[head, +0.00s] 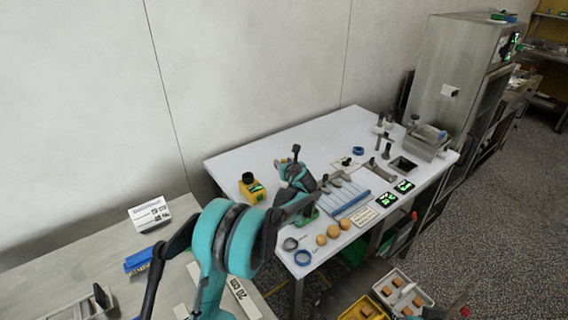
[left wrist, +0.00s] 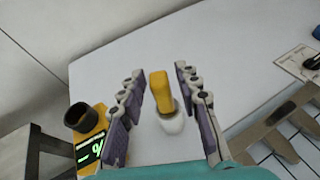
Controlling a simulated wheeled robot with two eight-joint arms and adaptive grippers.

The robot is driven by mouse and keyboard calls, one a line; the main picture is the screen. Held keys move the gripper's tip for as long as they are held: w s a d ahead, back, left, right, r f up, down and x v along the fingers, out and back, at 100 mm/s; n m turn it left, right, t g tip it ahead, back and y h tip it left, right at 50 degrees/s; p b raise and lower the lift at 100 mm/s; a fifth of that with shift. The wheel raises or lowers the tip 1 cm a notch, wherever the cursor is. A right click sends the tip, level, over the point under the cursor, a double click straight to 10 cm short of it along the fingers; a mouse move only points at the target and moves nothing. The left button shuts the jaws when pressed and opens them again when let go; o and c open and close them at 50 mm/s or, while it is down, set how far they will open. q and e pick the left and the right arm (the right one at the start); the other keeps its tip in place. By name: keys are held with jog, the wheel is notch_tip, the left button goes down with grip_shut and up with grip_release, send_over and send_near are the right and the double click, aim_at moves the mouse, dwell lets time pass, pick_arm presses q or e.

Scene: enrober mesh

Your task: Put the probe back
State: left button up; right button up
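The probe (left wrist: 160,92) appears to be the upright yellow piece in the left wrist view, with a white rounded part at its near end. It stands between the two fingers of my left gripper (left wrist: 163,98), which are apart with a gap on each side of it. A yellow meter (left wrist: 90,145) with a black cup and a green display is left of the fingers. In the head view the meter (head: 252,190) stands on the white table, left of my left gripper (head: 291,170), which hides the probe there. My right gripper does not show.
The white table (head: 240,158) is clear at its back left. Metal bars (left wrist: 280,130) lie right of the gripper. A metal cabinet (head: 450,70) stands behind at right.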

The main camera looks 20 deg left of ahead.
pick_arm(q)
jog(key=shift+r, duration=0.25)
jog(key=p+v, duration=0.3)
jog(key=v, duration=0.9)
jog(key=s+a+r+n+g+h, duration=0.1)
jog(key=s+a+r+n+g, duration=0.1)
jog(key=s+n, duration=0.7)
jog(key=s+a+r+n+g+h, duration=0.1)
jog(key=s+a+r+n+h, duration=0.1)
jog(key=s+n, duration=0.6)
jog(key=s+d+f+n+g+h, duration=0.1)
jog(key=s+d+f+n+h, duration=0.1)
jog(key=s+n, duration=0.4)
jog(key=s+d+f+n+h, duration=0.1)
jog(key=s+n, duration=0.6)
jog(key=s, duration=0.8)
notch_tip(320, 180, down, 3)
jog(key=shift+s+d+r+g+h, duration=0.2)
jog(key=shift+d+g+h, duration=0.2)
jog(key=shift+d, duration=0.35)
